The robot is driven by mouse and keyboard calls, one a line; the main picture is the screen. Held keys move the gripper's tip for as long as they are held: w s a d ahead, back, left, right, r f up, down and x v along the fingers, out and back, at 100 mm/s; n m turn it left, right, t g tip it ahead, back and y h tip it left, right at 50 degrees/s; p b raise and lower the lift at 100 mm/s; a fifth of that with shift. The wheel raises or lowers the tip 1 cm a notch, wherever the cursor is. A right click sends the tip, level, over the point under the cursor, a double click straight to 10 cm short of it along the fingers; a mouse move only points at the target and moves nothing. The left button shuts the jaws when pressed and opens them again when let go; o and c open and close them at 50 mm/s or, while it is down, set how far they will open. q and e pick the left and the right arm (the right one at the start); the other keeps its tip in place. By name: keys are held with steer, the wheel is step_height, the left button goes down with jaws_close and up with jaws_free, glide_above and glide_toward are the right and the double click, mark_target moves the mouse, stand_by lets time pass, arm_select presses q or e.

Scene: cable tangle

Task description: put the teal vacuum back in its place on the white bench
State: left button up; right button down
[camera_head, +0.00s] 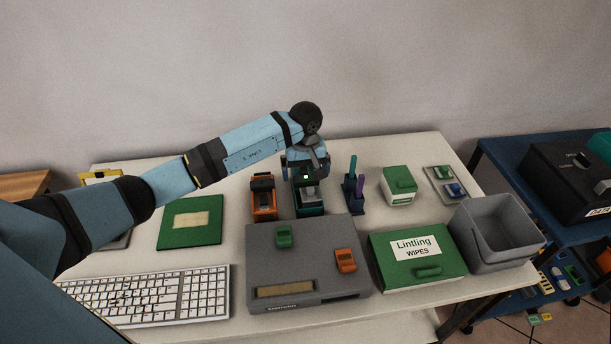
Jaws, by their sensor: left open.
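A teal, boxy item (309,211) stands on the white bench (340,159), behind the large grey device. It looks like the teal vacuum, but my arm hides its upper part, so I cannot be sure. My left gripper (309,188) is over it, pointing down, with its jaws open. I cannot tell whether the fingers touch it. My right gripper is not in view.
An orange device (263,197) stands close left of the teal item, and a pen holder (354,195) close right. The grey device (305,262) is in front. A green wipes box (417,257) and grey bin (494,234) stand right. The bench behind is clear.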

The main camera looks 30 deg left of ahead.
mark_target(305, 174)
arm_select(q)
step_height(305, 174, up, 10)
stand_by(0.3)
stand_by(0.4)
